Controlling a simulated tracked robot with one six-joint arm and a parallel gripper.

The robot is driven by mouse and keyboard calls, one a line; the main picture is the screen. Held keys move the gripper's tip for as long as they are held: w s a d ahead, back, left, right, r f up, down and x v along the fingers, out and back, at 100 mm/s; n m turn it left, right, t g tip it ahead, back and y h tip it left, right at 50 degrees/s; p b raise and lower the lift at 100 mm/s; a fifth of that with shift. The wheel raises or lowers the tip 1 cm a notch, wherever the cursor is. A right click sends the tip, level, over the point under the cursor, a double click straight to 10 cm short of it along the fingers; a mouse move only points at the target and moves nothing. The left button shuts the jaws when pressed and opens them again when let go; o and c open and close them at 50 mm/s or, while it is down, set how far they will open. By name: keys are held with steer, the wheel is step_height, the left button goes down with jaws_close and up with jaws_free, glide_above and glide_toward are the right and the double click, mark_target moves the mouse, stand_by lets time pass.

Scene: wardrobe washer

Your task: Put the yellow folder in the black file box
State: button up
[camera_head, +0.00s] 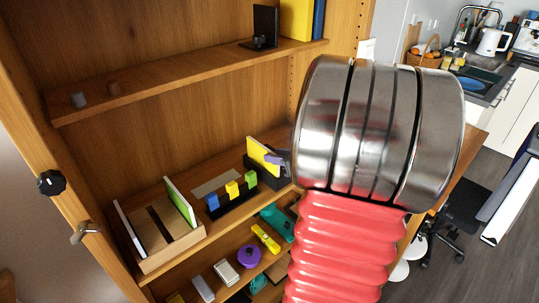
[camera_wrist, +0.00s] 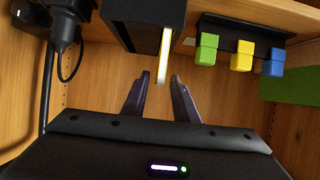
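The yellow folder (camera_head: 262,156) stands tilted in the black file box (camera_head: 270,180) on the middle shelf, its upper part showing above the box. In the wrist view the pale edge of the folder (camera_wrist: 164,55) sticks out of the dark box (camera_wrist: 144,12). My gripper (camera_wrist: 159,78) is open, with one finger to each side of the line of the folder's edge. The fingertips look close to that edge; I cannot tell whether they touch it. In the head view a purple finger (camera_head: 274,158) shows beside the folder; my arm hides the rest of the gripper.
Left of the box is a rack with blue, yellow and green blocks (camera_head: 231,190), then a wooden tray (camera_head: 160,235) with upright panels. The shelf below holds a purple round item (camera_head: 249,256) and several small things. A yellow binder (camera_head: 296,18) stands on the top shelf.

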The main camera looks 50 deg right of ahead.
steer(key=v, duration=0.4)
steer(key=shift+s+r, duration=0.15)
steer(key=shift+s, duration=0.1)
steer(key=shift+w, duration=0.1)
stand_by(0.6)
steer(key=w+a+r+m+g+h, duration=0.2)
steer(key=w+a+r+h, duration=0.45)
steer(key=a+r, duration=0.25)
steer(key=s+a+f+n+g+y, duration=0.1)
steer(key=s+a, duration=0.3)
steer(key=a, duration=0.5)
steer(key=s+a+f+n+g+y, duration=0.1)
steer(key=s+a+y, duration=0.3)
steer(key=a, duration=0.6)
steer(key=s+a+f+n+g+y, duration=0.1)
steer(key=s+a+f+g+y, duration=0.2)
steer(key=a, duration=0.7)
steer(key=shift+s+f, duration=0.3)
steer(key=shift+s, duration=0.6)
